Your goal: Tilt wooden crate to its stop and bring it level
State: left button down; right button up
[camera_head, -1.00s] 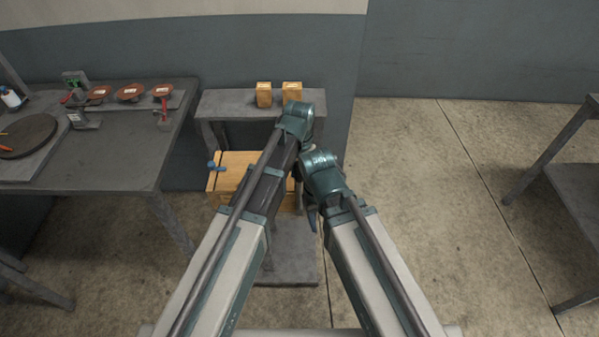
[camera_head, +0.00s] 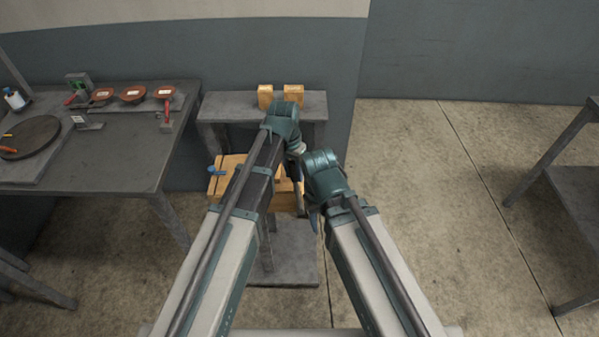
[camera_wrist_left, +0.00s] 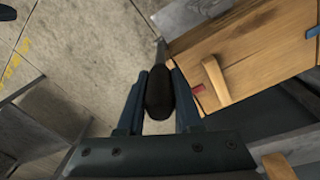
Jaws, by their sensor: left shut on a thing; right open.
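The wooden crate (camera_head: 232,166) is on a grey stand in front of me, partly hidden behind my left arm. It also shows in the left wrist view (camera_wrist_left: 250,50), with a wooden bar and small red and blue marks on its face. My left gripper (camera_wrist_left: 160,92) is shut on a dark rounded handle (camera_wrist_left: 159,96) at the end of a metal rod beside the crate. The crate looks tilted, but I cannot tell how far. My right gripper (camera_head: 313,215) is just right of the crate, apart from it and mostly hidden by its own wrist.
Two small wooden blocks (camera_head: 265,96) stand on the grey shelf (camera_head: 222,105) behind the crate. A blue knob (camera_head: 213,171) is at the crate's left side. A table (camera_head: 125,170) at left holds red dishes and a round dark plate.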

pick_arm(q)
jog(key=a+r+h, duration=0.3)
jog(key=a+h, duration=0.2)
jog(key=a, duration=0.7)
jog(key=shift+r+h, duration=0.3)
jog(key=shift+h, duration=0.1)
jog(key=c, duration=1)
grip_release()
jog(key=o, duration=0.4)
jog(key=shift+s+a, duration=0.1)
jog(key=shift+a, duration=0.15)
jog(key=shift+o, duration=0.2)
jog(key=shift+d, duration=0.15)
